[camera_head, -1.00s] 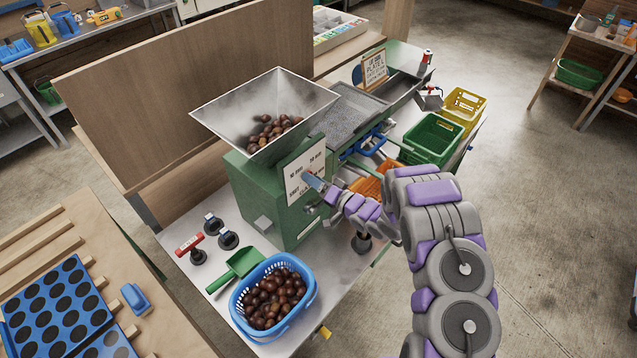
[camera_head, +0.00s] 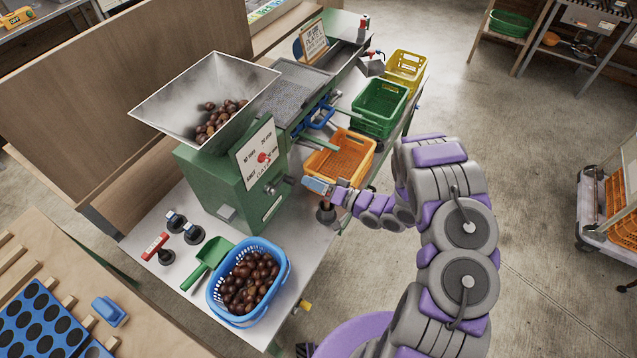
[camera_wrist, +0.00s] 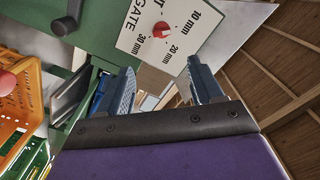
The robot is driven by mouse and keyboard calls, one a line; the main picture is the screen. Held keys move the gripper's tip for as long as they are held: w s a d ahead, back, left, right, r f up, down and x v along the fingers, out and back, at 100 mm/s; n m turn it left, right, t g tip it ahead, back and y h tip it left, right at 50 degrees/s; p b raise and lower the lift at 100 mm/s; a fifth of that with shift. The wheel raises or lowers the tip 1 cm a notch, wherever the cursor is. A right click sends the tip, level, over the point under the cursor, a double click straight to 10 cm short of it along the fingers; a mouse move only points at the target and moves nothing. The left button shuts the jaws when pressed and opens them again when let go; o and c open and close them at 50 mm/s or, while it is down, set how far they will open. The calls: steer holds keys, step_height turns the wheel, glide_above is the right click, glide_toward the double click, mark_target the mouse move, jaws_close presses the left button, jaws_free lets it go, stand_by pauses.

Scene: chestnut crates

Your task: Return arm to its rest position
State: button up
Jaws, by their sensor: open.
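My gripper (camera_head: 318,186) is at the end of my grey and purple arm, in front of the green sorting machine (camera_head: 215,185). In the wrist view its two blue fingers (camera_wrist: 158,90) stand apart with nothing between them. Beyond them is the white dial plate (camera_wrist: 170,35) with a red knob (camera_wrist: 162,30). In the head view the red knob (camera_head: 263,157) sits up and left of the gripper, clear of it. The orange crate (camera_head: 340,158) is just behind and right of the gripper.
A metal hopper (camera_head: 205,85) with chestnuts tops the machine. A blue basket (camera_head: 250,285) of chestnuts and a green scoop (camera_head: 207,262) stand at the table's front. Green (camera_head: 380,105) and yellow (camera_head: 406,67) crates line the right side. The floor at right is mostly clear.

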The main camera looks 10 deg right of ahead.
steer(key=shift+s+d, duration=0.3)
steer(key=shift+d, duration=0.15)
stand_by(0.3)
